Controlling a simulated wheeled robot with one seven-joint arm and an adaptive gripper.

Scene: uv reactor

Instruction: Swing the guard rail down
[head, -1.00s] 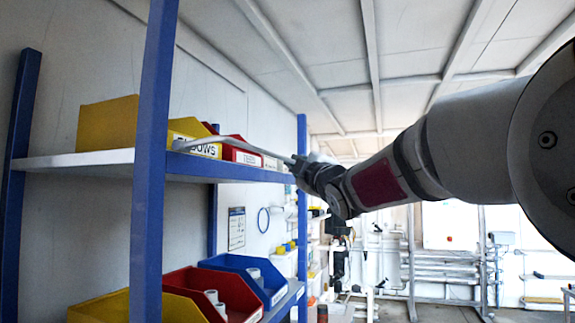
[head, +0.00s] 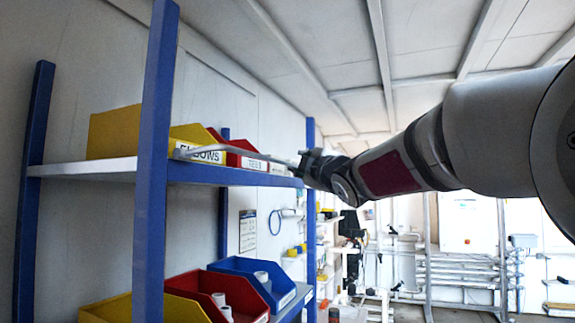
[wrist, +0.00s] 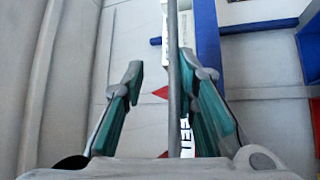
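The guard rail (head: 235,150) is a thin pale grey bar along the front of the upper shelf, crossing in front of the bin labels. Its left end is by the near blue post and its right end runs to my gripper (head: 304,163), beside the far blue post. In the wrist view the rail (wrist: 173,85) runs upright between the two teal-padded fingers of my gripper (wrist: 160,72). The fingers are apart. The rail is close to the right finger, with a clear gap to the left finger; whether it touches the right one I cannot tell.
The blue-posted rack (head: 153,170) has an upper shelf (head: 85,169) with a yellow bin (head: 115,135) and a red bin (head: 238,158). Below are a yellow, a red and a blue bin (head: 250,275) with white fittings. Open room lies right of the rack.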

